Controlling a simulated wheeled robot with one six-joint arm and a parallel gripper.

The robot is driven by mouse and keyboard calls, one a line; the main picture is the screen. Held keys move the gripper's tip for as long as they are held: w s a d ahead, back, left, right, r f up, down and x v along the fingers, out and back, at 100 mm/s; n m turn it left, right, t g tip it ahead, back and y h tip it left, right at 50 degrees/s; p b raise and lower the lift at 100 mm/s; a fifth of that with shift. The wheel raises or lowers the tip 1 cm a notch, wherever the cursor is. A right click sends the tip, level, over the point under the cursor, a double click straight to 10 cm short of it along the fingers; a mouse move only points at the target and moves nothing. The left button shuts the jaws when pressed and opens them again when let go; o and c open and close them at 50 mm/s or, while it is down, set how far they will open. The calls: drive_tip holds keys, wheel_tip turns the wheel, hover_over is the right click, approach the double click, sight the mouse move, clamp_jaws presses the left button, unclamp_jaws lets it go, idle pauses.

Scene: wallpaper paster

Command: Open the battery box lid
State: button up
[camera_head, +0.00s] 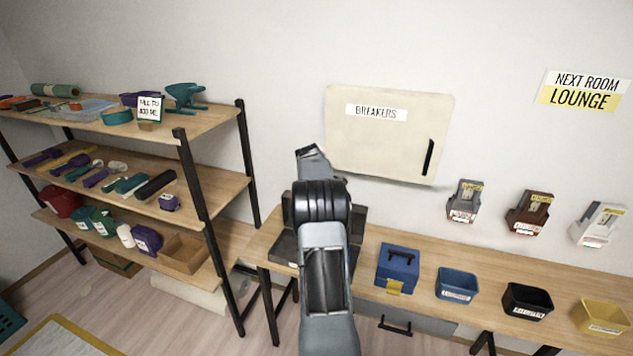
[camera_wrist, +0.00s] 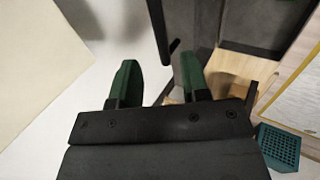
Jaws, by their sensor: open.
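A blue box (camera_head: 397,265) with a black handle and a yellow latch stands on the workbench, right of my arm in the head view. Its lid looks shut. No label on it names it as the battery box, so I cannot be sure it is. My gripper (camera_wrist: 158,78) shows in the wrist view with its two green fingers apart and nothing between them. In the head view my arm rises in front of the bench, left of the blue box, and hides the fingers. The blue box is not recognisable in the wrist view.
A dark grey case (camera_head: 285,246) is partly hidden behind my arm on the workbench (camera_head: 430,262). Blue (camera_head: 457,284), black (camera_head: 527,301) and yellow (camera_head: 601,316) bins stand further right. The breakers cabinet (camera_head: 385,145) is on the wall above. Loaded shelves (camera_head: 215,186) stand left.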

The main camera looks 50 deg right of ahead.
drive_tip(key=shift+b+v, duration=0.55)
drive_tip(key=shift+v, duration=2.35)
